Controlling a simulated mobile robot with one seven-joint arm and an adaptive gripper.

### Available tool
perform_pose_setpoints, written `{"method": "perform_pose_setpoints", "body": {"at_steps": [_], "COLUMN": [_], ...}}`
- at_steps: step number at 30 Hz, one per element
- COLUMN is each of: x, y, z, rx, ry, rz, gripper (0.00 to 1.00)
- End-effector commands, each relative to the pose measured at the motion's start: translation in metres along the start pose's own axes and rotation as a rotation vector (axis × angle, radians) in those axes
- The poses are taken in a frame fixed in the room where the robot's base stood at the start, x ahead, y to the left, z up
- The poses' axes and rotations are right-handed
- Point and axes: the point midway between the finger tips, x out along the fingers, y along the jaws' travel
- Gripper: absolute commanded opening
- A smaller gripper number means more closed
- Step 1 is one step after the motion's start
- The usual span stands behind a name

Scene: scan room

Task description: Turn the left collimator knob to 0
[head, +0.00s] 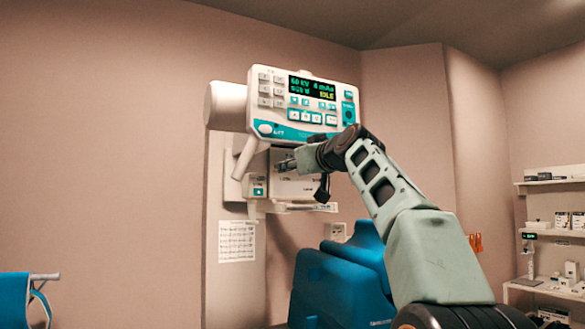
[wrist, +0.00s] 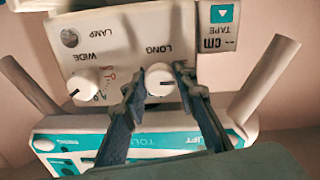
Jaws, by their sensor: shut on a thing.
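The collimator face (wrist: 125,45) shows in the wrist view with its lettering upside down, and in the head view (head: 299,186) below the control console. Two round white knobs stand on it. The knob by the LONG label (wrist: 159,80) is between the fingers of my gripper (wrist: 158,82), which is shut on it. A short dark line marks this knob's face; its scale is hidden by the fingers. The other knob (wrist: 83,86), by the WIDE label, is apart from the fingers. In the head view my gripper (head: 287,164) reaches the collimator from the right; the knobs are too small there.
The console (head: 307,103) with a lit screen hangs just above the collimator. Angled handles (wrist: 265,78) flank it, and a tape box (head: 258,188) sits at its left. A blue chair-like object (head: 345,275) stands below. Shelves (head: 556,232) are at far right.

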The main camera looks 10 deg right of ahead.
Motion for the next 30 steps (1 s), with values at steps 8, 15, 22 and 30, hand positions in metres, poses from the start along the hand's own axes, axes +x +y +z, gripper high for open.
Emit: {"method": "perform_pose_setpoints", "body": {"at_steps": [8, 15, 22, 30], "x": [0.001, 0.0, -0.003, -0.027], "y": [0.0, 0.0, 0.001, 0.002], "z": [0.002, 0.001, 0.0, -0.001], "rx": [-0.002, -0.001, -0.001, 0.0], "ry": [-0.004, -0.002, -0.001, -0.001], "rz": [-0.001, 0.0, 0.001, 0.002], "gripper": [0.33, 0.44, 0.44, 0.44]}}
